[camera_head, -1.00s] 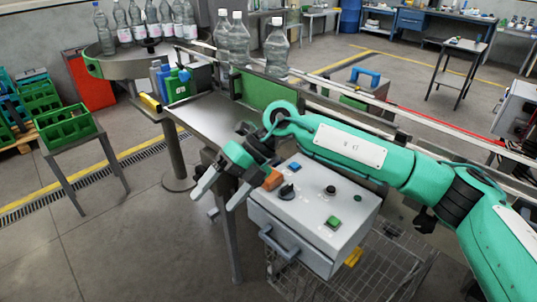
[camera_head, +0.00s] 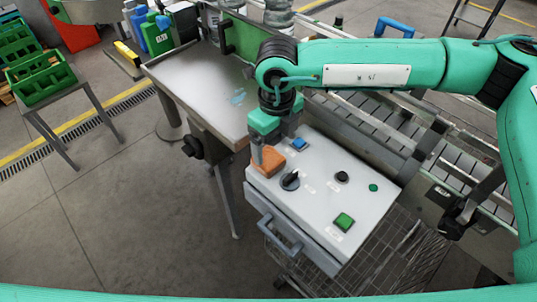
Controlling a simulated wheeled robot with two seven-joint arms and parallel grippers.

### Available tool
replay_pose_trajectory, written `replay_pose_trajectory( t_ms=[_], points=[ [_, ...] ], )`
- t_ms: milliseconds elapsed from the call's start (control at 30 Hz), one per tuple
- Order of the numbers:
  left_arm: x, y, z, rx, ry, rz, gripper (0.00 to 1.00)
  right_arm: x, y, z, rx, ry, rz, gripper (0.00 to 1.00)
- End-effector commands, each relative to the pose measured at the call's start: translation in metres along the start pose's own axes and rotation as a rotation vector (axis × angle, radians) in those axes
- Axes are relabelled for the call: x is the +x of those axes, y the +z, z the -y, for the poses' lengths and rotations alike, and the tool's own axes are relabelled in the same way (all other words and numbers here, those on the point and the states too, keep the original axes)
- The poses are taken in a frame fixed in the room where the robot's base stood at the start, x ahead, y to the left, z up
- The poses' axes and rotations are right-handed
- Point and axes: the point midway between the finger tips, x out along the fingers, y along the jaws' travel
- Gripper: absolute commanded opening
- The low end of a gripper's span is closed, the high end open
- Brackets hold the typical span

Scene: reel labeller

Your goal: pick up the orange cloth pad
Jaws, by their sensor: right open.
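The orange cloth pad (camera_head: 270,161) lies on the left back corner of the grey control box top, beside a blue button. My right gripper (camera_head: 264,157) points down right over the pad with its jaws open. A finger overlaps the pad in the picture; I cannot tell whether it touches it. The far finger is mostly hidden. My left gripper is out of view.
The control box (camera_head: 325,195) carries a blue button (camera_head: 298,144), a black knob (camera_head: 290,181) and a green button (camera_head: 344,221). A steel table (camera_head: 195,85) with a bluish wet-looking patch (camera_head: 237,97) stands behind left. A roller conveyor (camera_head: 400,130) runs behind right.

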Motion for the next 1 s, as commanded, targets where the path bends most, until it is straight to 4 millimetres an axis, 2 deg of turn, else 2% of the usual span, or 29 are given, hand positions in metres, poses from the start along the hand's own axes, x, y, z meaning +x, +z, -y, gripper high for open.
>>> replay_pose_trajectory(
  t_ms=[67,200,333,600,867,900,1000],
  points=[
    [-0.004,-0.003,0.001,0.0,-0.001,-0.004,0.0,0.006,0.0,0.0,0.0,0.001,0.001,0.85],
    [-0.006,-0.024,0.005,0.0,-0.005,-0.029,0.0,0.013,0.001,-0.001,0.0,0.001,0.0,0.85],
    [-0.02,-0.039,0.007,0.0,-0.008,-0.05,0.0,0.024,0.007,-0.005,-0.002,0.002,-0.002,0.85],
    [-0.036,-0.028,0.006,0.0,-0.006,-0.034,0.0,0.058,0.013,-0.008,0.0,0.002,0.0,0.85],
    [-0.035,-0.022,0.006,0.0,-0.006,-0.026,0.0,0.064,0.013,-0.008,-0.001,0.001,0.002,0.85],
    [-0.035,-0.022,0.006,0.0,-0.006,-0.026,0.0,0.064,0.013,-0.008,-0.001,0.001,0.002,0.83],
    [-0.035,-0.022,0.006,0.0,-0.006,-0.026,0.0,0.064,0.013,-0.008,-0.001,0.001,0.002,0.63]
  ],
)
